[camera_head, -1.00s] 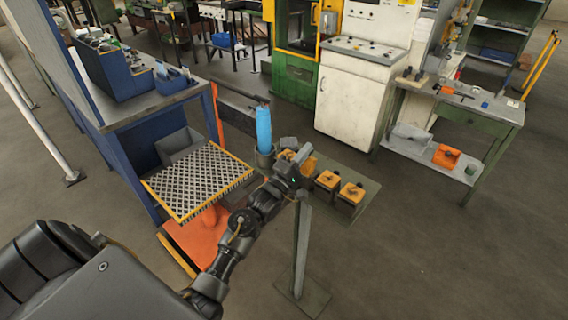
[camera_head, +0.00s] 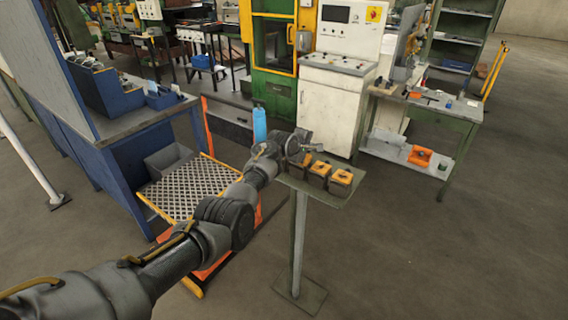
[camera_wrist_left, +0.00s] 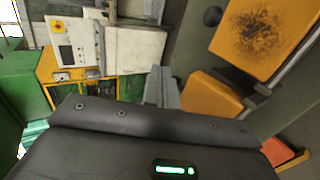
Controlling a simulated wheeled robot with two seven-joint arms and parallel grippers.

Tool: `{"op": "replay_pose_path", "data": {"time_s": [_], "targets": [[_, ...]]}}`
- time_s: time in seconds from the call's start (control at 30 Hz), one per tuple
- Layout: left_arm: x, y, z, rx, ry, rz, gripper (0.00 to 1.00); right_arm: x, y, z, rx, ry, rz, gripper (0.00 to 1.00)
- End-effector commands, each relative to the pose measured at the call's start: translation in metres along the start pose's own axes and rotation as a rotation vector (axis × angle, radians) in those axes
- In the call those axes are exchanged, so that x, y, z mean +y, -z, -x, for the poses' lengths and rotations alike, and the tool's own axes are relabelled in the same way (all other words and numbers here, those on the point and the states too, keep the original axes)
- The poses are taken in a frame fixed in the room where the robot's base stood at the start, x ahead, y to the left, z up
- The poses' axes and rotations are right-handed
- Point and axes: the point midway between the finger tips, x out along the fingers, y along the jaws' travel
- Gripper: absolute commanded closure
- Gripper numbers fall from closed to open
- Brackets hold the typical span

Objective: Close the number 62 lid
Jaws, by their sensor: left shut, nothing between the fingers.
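Several small dark boxes with orange lids stand in a row on a pedestal tray (camera_head: 290,181). They are a left box (camera_head: 301,161), a middle box (camera_head: 320,170) and a right box (camera_head: 341,178). I cannot read any number, so I cannot tell which is 62. My left gripper (camera_head: 305,147) is by the left end of the row, its fingers shut and empty. In the left wrist view the shut fingers (camera_wrist_left: 161,88) are beside an orange panel (camera_wrist_left: 210,102). A larger orange lid (camera_wrist_left: 264,34) with a dark smudge shows near a black knob (camera_wrist_left: 213,16). My right gripper is out of view.
A blue bottle (camera_head: 259,125) stands behind my left forearm. A yellow-edged grating platform (camera_head: 185,190) is left of the tray. A white control cabinet (camera_head: 328,105) and a green workbench (camera_head: 455,115) stand behind. The floor right of the pedestal is clear.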

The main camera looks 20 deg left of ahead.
Motion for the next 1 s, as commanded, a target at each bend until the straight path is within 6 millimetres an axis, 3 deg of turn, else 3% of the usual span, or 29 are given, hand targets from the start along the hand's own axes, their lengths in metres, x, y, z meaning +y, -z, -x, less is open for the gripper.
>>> {"op": "replay_pose_path", "data": {"time_s": [0.2, 0.6, 1.0], "targets": [[-0.009, 0.011, -0.005, 0.011, 0.026, 0.007, 1.00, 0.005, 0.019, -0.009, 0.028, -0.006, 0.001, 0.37], [-0.009, 0.011, -0.008, 0.012, 0.023, 0.007, 1.00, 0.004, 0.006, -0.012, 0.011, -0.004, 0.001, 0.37], [-0.009, 0.010, -0.008, 0.011, 0.023, 0.006, 1.00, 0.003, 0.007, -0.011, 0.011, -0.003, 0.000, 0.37]]}}
